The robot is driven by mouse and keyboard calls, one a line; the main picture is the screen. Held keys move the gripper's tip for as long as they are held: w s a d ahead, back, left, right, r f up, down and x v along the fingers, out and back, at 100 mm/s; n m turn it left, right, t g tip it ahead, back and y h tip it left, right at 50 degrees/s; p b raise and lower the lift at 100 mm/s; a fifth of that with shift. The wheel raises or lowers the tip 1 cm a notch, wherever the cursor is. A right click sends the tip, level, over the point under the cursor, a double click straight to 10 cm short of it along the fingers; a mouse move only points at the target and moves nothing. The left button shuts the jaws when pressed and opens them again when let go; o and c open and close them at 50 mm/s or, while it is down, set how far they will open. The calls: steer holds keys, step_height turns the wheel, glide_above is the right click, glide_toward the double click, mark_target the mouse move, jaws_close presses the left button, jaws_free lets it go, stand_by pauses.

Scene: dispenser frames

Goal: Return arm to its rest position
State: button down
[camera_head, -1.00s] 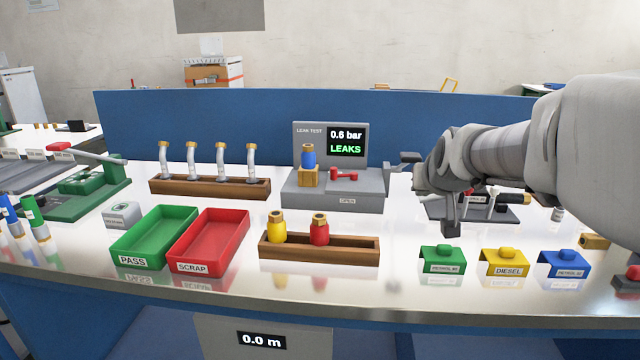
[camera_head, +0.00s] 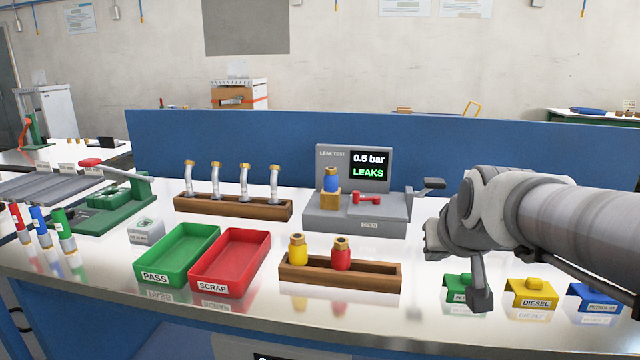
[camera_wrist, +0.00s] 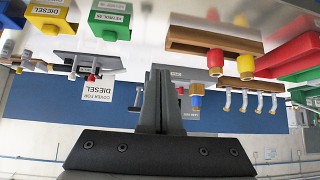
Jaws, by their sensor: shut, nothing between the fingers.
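My arm (camera_head: 570,220) reaches in from the right edge of the head view, above the right part of the bench. Its end hangs in front of the green cover and partly hides it. In the wrist view, which is upside down, my gripper (camera_wrist: 160,78) has its fingers together with nothing between them. It points over the bench toward the blue back panel (camera_wrist: 60,95). The fingers touch nothing that I can see. In the head view the fingertips are hard to make out.
The leak tester (camera_head: 357,210) reads 0.5 bar LEAKS and holds a blue-bodied part (camera_head: 331,180). Left of my arm stand a wooden rack (camera_head: 340,276), a red SCRAP tray (camera_head: 230,262) and a green PASS tray (camera_head: 178,255). Yellow (camera_head: 532,293) and blue (camera_head: 596,298) covers lie to the right.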

steer(key=s+a+f+n+g+y, duration=0.1)
steer(key=s+a+f+g, duration=0.15)
steer(key=s, duration=0.55)
steer(key=s+a+f+g, duration=0.1)
steer(key=s+a+f, duration=0.15)
steer(key=s, duration=0.65)
step_height(320, 180, up, 15)
steer(key=p, duration=1.5)
steer(key=shift+s+f, duration=0.2)
steer(key=shift+s, duration=0.15)
steer(key=shift+w, duration=0.1)
